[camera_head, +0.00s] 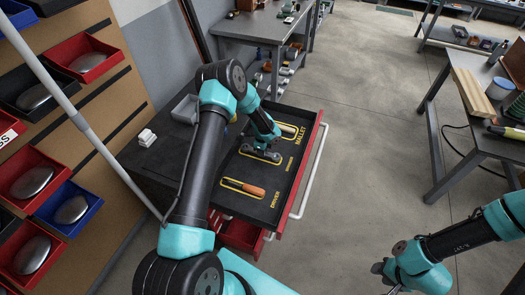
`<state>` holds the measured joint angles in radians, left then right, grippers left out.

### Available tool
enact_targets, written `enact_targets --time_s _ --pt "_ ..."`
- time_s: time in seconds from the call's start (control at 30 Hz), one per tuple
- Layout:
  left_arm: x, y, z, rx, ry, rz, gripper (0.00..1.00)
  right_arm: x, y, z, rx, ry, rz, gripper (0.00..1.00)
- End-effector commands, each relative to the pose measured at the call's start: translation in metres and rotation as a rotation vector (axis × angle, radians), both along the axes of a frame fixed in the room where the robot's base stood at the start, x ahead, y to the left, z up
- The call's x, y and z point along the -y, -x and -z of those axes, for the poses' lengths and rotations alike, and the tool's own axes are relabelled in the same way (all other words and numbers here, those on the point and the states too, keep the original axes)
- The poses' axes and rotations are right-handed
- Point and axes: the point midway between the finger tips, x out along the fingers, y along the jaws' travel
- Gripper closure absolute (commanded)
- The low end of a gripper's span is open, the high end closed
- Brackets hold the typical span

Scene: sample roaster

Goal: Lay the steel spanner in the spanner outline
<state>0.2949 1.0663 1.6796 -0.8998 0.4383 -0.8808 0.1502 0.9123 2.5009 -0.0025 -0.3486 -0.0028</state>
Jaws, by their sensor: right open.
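The spanner outline (247,148) is a yellow line in the black tray of the open drawer, between the mallet and driver outlines. My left gripper (262,155) is low over this outline and covers much of it. I cannot make out the steel spanner apart from the grey jaws there, nor whether those jaws are open or shut. My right gripper (386,275) is open at the bottom, above the floor and well away from the drawer.
An orange-handled driver (254,190) lies in the driver outline. A mallet handle (288,128) shows in the mallet outline, partly behind my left arm. A white drawer handle (307,185) runs along the front. Workbenches stand behind and at right; the floor between is clear.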

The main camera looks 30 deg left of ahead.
Motion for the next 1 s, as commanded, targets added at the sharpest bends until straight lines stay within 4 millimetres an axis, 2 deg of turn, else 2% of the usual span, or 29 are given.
enact_targets --time_s 0.03,0.23,0.57,0.77,1.0 --pt "0.001 0.003 0.007 -0.005 0.007 0.004 0.66 0.0 0.0 0.0 0.0 0.0 0.0 0.57" --pt "0.001 0.004 0.008 -0.006 0.008 0.004 0.47 0.0 0.0 0.0 0.0 0.0 0.0 0.57" --pt "0.0 0.005 0.006 -0.007 0.009 0.003 0.47 0.0 0.0 0.0 0.0 0.0 0.0 0.57" --pt "0.0 0.004 -0.015 -0.005 0.007 0.001 0.47 0.0 0.0 0.0 0.0 0.0 0.0 0.57" --pt "0.0 0.002 -0.061 -0.002 0.004 0.001 0.47 0.0 0.0 0.0 0.0 0.0 0.0 0.57"
